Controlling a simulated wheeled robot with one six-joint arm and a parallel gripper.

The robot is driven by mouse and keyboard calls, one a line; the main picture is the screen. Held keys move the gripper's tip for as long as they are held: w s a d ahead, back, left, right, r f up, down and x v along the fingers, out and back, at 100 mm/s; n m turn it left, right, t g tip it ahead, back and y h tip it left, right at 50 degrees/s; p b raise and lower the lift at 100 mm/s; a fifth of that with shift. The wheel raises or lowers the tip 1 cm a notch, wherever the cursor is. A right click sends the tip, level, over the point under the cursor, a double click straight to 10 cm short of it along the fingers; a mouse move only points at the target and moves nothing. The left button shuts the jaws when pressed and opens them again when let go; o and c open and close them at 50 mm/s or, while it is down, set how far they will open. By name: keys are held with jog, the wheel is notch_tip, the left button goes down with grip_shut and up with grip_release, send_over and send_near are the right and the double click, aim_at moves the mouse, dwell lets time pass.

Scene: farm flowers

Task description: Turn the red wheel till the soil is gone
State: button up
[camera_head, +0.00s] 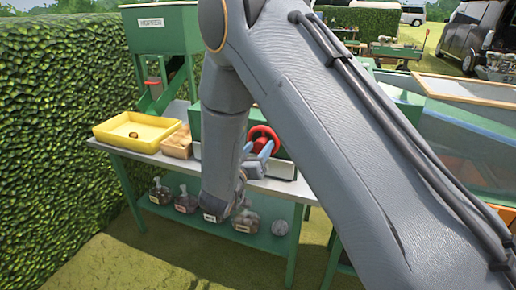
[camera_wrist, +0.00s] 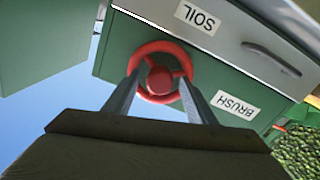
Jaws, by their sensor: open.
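The red wheel (camera_head: 264,139) is on the front of a green box on the bench, right of my forearm in the head view. In the wrist view the red wheel (camera_wrist: 160,72) is a ring with a round red hub, on a green panel. My gripper (camera_wrist: 157,78) is open, with one finger at the wheel's left side and the other at its right side. I cannot tell whether the fingers touch the rim. Labels reading SOIL and BRUSH show beside the wheel. No soil can be made out; my arm hides part of the box.
A yellow tray (camera_head: 136,132) with a small brown thing in it sits at the bench's left end. A green hopper (camera_head: 162,32) stands behind. A hedge (camera_head: 60,120) borders the left.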

jog(key=c, duration=1)
jog(key=shift+c, duration=0.2)
